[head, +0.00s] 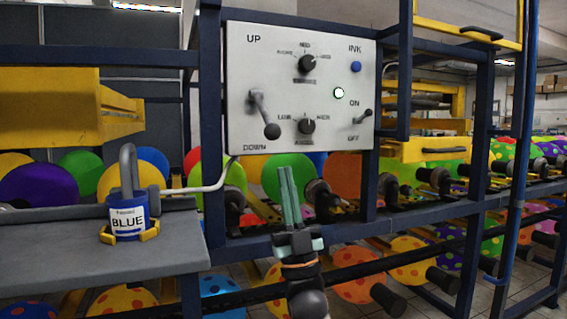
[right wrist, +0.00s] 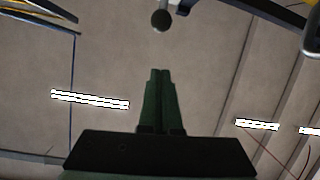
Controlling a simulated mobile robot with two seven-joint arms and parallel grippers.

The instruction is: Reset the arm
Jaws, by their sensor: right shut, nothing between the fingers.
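My right gripper (head: 289,197) is in the lower middle of the head view, pointing up, with its green fingers together and nothing between them. In the right wrist view the shut fingers (right wrist: 158,100) point up toward the ceiling. A control panel (head: 240,100) stands behind and above the gripper. Its UP/DOWN lever (head: 264,115) has its knob low, near DOWN. The ON/OFF lever (head: 362,117) is at the panel's right, below a lit round light (head: 339,93) and a blue INK button (head: 356,67). The gripper appears apart from the panel. My left gripper is not in view.
A BLUE ink container (head: 128,222) sits in a yellow holder on a grey shelf (head: 60,243) at the left. Dark blue frame posts (head: 211,150) and rails surround the panel. Colourful balloons (head: 288,178) on dark holders line up behind and below. A round dark knob (right wrist: 161,20) shows beyond the fingertips.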

